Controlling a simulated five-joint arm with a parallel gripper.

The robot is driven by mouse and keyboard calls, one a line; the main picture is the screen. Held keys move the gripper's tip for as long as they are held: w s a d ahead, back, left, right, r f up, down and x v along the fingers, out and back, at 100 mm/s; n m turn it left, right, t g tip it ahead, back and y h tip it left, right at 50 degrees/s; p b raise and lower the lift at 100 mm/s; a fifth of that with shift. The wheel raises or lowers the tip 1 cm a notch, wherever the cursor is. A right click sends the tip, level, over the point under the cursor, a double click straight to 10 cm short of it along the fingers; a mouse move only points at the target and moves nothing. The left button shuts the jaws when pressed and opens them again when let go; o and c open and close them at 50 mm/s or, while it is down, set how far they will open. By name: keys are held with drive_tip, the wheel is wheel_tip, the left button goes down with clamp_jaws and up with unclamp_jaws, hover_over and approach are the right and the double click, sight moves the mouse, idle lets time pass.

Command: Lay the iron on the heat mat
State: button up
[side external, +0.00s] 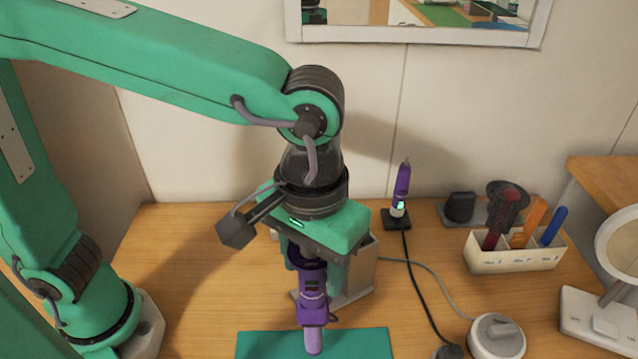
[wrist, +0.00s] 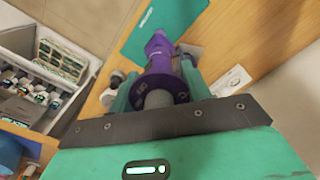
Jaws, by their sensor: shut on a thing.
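A purple iron (side external: 312,295) hangs upright, tip down, in my gripper (side external: 306,262). In the wrist view the iron (wrist: 158,52) sits between the two green fingers of my gripper (wrist: 158,90), which are shut on its upper part. The teal heat mat (side external: 262,346) lies at the front edge of the side view, partly cut off. The iron's pale purple tip overlaps the mat in that view; whether they touch I cannot tell. The mat (wrist: 160,22) also shows at the top of the wrist view, beyond the iron.
A grey metal holder (side external: 358,272) stands just behind the iron. A second purple tool (side external: 401,190) stands upright in a black base. A white caddy (side external: 516,257) with brushes and a round white device (side external: 497,337) are at right. The table left of the mat is clear.

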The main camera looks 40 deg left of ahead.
drive_tip(key=shift+f, duration=2.05)
drive_tip(key=o, duration=1.1)
drive_tip(key=shift+f, duration=0.1)
drive_tip(key=shift+c, duration=0.2)
wheel_tip(320, 180, up, 12)
drive_tip(key=shift+r, duration=0.2)
